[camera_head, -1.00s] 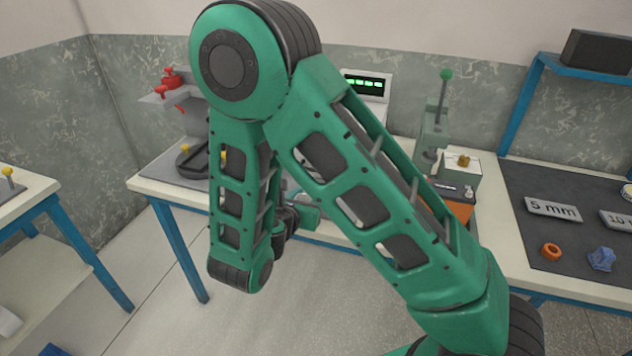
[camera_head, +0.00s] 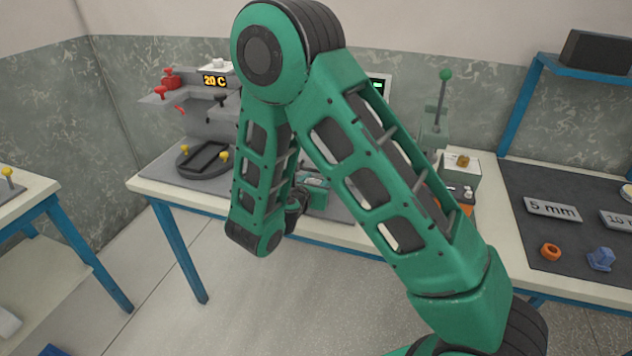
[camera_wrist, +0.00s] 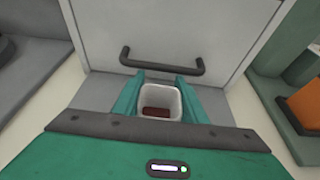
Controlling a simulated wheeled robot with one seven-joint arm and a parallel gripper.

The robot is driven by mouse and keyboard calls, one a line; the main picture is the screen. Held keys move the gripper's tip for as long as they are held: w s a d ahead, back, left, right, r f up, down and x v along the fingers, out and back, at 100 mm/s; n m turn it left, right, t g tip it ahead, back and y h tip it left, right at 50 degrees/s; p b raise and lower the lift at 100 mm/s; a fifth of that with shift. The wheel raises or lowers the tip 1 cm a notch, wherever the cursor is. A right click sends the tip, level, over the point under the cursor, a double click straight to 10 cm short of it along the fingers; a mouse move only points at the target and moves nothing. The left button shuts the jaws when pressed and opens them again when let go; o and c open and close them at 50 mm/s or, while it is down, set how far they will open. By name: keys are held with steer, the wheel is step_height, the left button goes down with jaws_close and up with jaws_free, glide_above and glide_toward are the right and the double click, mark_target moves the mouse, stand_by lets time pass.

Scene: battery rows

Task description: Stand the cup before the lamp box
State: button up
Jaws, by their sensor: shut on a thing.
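In the wrist view my gripper (camera_wrist: 160,99) is shut on a small white cup (camera_wrist: 160,93), one teal finger on each side. The cup is seen from above, and a dark red-brown block (camera_wrist: 157,112) lies inside it. Just beyond the cup is a pale grey box front (camera_wrist: 180,30) with a dark bar handle (camera_wrist: 162,65). I cannot tell whether the cup's base touches the surface. In the head view a box with a green-lit display (camera_head: 378,86), possibly the lamp box, is mostly hidden behind my arm. The cup is hidden there.
To the right are a green lever press (camera_head: 437,115), a small box (camera_head: 460,178) and a dark mat (camera_head: 560,190) with labels and parts.

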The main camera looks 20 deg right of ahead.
steer(key=o, duration=1)
steer(key=v, duration=1.2)
